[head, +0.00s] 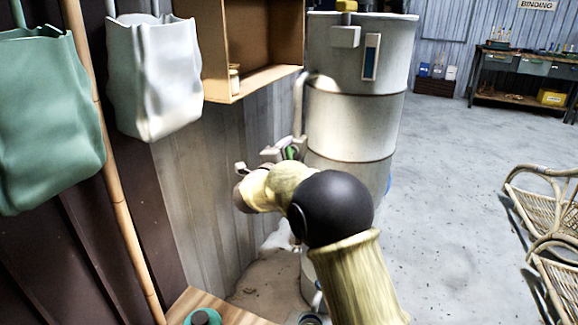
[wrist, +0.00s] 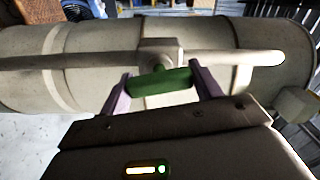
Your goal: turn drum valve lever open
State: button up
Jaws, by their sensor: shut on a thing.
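The drum (head: 350,125) is a tall pale metal cylinder standing behind my arm in the head view. It fills the upper part of the wrist view (wrist: 95,50), lying sideways there. The green valve lever (wrist: 162,84) sits in front of a pale valve block (wrist: 160,52) on a pipe along the drum. My gripper (wrist: 160,80) is shut on the lever, one purple finger at each end. In the head view a bit of the green lever (head: 291,153) shows by the gripper, with my arm hiding much of the lower drum.
A wooden box shelf (head: 262,85) hangs on the wall left of the drum. White (head: 153,78) and green (head: 48,120) bags hang at the left beside a bamboo pole (head: 122,205). Rattan chairs (head: 548,215) stand at the right. The grey floor (head: 450,190) between is clear.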

jog(key=shift+f+m+b, duration=0.2)
jog(key=shift+m+b, duration=0.75)
jog(key=shift+m, duration=0.25)
jog(key=o, duration=1)
jog(key=shift+r, duration=0.1)
jog(key=shift+s, duration=0.1)
jog(key=p+v, duration=0.3)
jog(key=v, duration=1.4)
jog(key=shift+s+a, duration=0.1)
jog(key=shift+s, duration=0.05)
